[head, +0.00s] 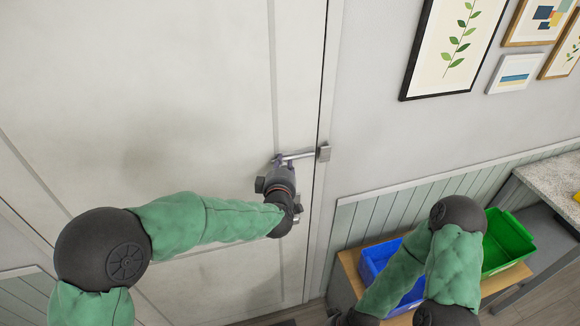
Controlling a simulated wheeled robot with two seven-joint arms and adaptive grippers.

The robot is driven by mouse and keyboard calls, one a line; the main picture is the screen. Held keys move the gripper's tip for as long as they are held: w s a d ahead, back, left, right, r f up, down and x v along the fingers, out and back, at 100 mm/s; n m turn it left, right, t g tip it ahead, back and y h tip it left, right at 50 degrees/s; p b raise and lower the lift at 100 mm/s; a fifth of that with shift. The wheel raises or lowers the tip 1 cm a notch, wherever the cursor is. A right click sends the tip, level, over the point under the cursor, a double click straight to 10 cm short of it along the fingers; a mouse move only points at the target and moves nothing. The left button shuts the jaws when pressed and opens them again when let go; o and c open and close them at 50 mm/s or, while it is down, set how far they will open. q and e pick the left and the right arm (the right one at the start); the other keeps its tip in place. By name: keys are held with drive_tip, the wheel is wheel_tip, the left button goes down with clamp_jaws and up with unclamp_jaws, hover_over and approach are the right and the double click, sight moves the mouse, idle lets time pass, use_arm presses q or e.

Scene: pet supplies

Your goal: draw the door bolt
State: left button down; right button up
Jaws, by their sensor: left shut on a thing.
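The pale door (160,90) fills the left of the head view and is closed against its frame. The metal door bolt (300,156) lies across the door's right edge. Its rod runs to the grey keeper (324,153) on the frame and appears to meet it. My left gripper (279,160) is shut on the bolt at the left end of the visible rod; its fingers hide the handle and part of the mount.
A wooden bench (346,262) stands right of the door, holding a blue bin (370,268) and a green bin (508,240). A speckled counter (552,172) is at far right. Framed pictures (452,45) hang on the wall. The space before the upper door is clear.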

use_arm(q)
drive_tip(key=shift+s+f, duration=0.15)
drive_tip(key=shift+f, duration=0.25)
drive_tip(key=c, duration=1.1)
unclamp_jaws()
drive_tip(key=shift+r, duration=0.2)
drive_tip(key=shift+s+r, duration=0.2)
drive_tip(key=shift+s, duration=0.3)
drive_tip(key=v, duration=1)
drive_tip(key=shift+s+f, duration=0.1)
drive_tip(key=shift+s, duration=0.2)
